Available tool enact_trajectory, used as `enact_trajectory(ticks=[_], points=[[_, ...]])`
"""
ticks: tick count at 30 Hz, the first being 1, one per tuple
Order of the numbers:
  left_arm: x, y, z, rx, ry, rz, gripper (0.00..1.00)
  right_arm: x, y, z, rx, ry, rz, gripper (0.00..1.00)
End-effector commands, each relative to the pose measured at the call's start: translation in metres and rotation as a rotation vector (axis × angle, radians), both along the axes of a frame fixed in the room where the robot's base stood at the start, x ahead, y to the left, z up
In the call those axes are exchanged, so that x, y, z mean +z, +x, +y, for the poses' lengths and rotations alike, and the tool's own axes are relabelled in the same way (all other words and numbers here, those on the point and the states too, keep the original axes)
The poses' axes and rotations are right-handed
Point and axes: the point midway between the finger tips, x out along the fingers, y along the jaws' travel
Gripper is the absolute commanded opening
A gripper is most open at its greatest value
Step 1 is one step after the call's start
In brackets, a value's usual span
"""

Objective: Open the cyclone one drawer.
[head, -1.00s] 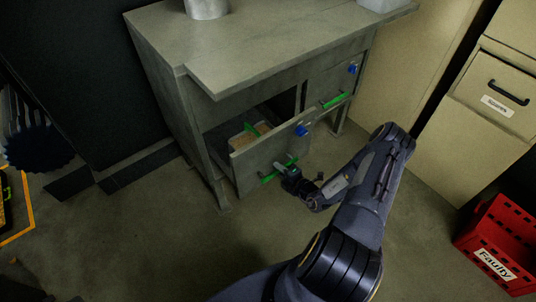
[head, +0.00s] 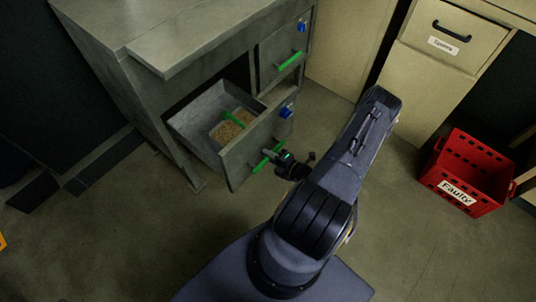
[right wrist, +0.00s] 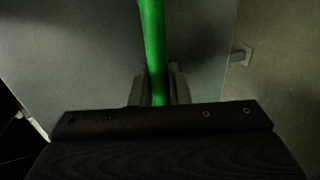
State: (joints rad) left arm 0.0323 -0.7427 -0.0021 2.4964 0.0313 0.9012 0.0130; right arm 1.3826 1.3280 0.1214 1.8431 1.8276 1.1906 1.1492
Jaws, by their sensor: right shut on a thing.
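The drawer (head: 236,163) of the grey cabinet (head: 150,88) is pulled well out, with its inside showing. A green handle (head: 259,166) is on its front panel. My right gripper (head: 275,157) is shut on this handle; in the right wrist view the green handle (right wrist: 153,45) runs between the fingers. Inside the drawer is a box of grainy brown material (head: 228,128) with its own green bar (head: 234,119). A blue part (head: 287,110) is at the drawer front's upper right corner. My left gripper is out of view.
A second, closed drawer (head: 279,62) with a green handle is at the cabinet's right. A red crate labelled "Faulty" (head: 438,180) stands on the floor at right, below beige drawers (head: 433,62). The floor in front is clear.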

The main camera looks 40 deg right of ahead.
Motion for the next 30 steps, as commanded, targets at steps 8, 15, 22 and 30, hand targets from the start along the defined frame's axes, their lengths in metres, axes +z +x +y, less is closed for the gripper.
enact_trajectory(ticks=[8,15,22,30], points=[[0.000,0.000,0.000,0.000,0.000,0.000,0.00,0.000,0.000,0.001,0.002,0.000,0.001,0.33],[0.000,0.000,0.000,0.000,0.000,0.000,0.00,0.000,0.000,0.000,0.001,0.000,0.001,0.34],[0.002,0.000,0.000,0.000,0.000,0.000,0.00,0.005,-0.019,-0.002,-0.002,-0.001,0.003,0.34],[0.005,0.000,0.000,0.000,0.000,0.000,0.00,0.017,-0.062,-0.005,0.000,0.000,0.003,0.34]])
